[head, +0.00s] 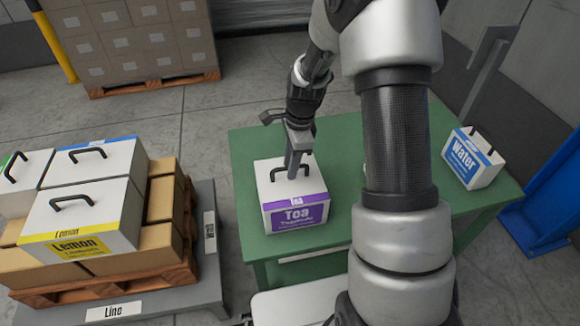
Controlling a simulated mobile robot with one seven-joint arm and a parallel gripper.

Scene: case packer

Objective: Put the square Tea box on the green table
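The Tea box (270,195) is white and square, with a purple label on its front and a black handle on top. It appears to sit upright on the left part of the green table (246,150). My gripper (293,172) points down at the box's handle, with its fingers at the middle of the handle. The fingers are seen edge-on, so I cannot tell whether they are closed on the handle.
A white Water box (473,158) with a blue label stands at the table's right end. My arm hides the table's middle and something white there. At left, a pallet holds cartons and white boxes, including a yellow-labelled Lemon box (85,215). A blue post (545,205) stands at right.

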